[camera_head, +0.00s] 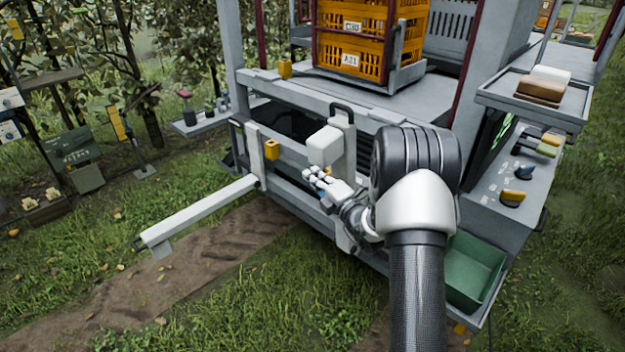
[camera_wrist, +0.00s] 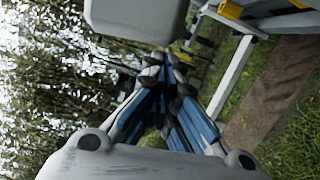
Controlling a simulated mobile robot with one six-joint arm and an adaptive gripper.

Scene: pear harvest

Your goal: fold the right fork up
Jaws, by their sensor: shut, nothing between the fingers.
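The left fork (camera_head: 200,212) sticks out low and level from the front of the grey machine, toward the lower left. It also shows in the wrist view (camera_wrist: 232,78). On the right, a pale upright bar (camera_head: 346,128) with a dark loop handle on top stands against the machine front. A rounded pale block (camera_head: 325,149) sits in front of this bar; I cannot tell whether it belongs to the right fork. No level right fork shows; my arm hides part of that side. My gripper (camera_head: 319,176) is shut and empty, just below the block. Its fingers (camera_wrist: 165,65) meet in the wrist view.
Orange crates (camera_head: 365,58) stand on the machine deck. A small side tray (camera_head: 203,122) is at the left. A green bin (camera_head: 474,270) and a side bench (camera_head: 518,180) with tools are at the right. Grass and a dirt track lie in front.

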